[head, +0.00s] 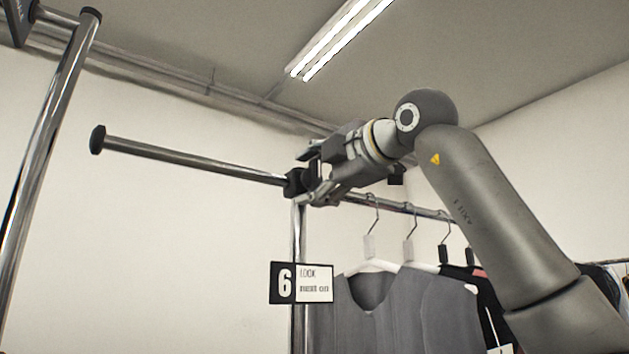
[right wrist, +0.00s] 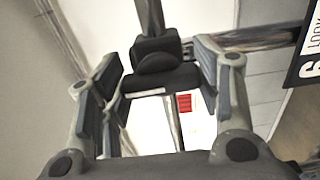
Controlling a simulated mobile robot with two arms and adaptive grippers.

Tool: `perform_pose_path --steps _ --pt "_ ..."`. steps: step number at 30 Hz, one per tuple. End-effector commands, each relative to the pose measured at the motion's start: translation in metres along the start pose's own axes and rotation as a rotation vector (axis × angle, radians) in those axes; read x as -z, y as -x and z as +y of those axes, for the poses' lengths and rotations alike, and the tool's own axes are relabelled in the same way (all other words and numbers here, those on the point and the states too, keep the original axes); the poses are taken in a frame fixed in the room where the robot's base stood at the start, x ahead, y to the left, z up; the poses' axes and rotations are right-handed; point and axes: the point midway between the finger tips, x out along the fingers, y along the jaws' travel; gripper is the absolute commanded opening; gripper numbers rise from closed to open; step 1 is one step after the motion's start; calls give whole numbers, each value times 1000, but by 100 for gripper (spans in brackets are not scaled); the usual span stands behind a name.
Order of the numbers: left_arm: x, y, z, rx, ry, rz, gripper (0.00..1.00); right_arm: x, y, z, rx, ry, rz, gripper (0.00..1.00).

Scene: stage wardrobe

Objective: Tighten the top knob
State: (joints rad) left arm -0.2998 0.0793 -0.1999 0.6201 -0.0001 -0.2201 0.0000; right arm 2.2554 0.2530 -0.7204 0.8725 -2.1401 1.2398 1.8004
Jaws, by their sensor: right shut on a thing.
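The top knob is a black piece at the rack's top joint (head: 292,184), where the chrome crossbar (head: 200,162) meets the upright post (head: 299,235). My right gripper (head: 310,180) reaches in from the right and is shut on the knob, which its fingers mostly hide in the head view. In the right wrist view the black knob (right wrist: 160,80) sits between the two grey finger pads of the right gripper (right wrist: 155,74). A rounded black part shows just beyond it. The left gripper is not in view.
A sign with a 6 (head: 287,283) hangs on the post below the joint. Grey and black clothes (head: 400,310) hang on the rail to the right, under my arm. Another chrome post (head: 45,160) stands at the left. Room above the crossbar is free.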

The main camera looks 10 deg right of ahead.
Motion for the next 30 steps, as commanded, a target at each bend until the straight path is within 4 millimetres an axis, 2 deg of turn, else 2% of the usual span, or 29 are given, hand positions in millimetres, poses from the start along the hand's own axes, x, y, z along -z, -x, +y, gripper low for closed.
perform_pose_path --steps 16,17,21,30 --pt "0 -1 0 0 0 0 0 0 0 0 1 -26 -1 34" --pt "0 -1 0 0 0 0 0 0 0 0 1 -26 -1 61" --pt "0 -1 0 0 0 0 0 0 0 0 1 -25 -1 79" --pt "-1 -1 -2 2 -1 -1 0 0 0 0 1 -23 0 80"
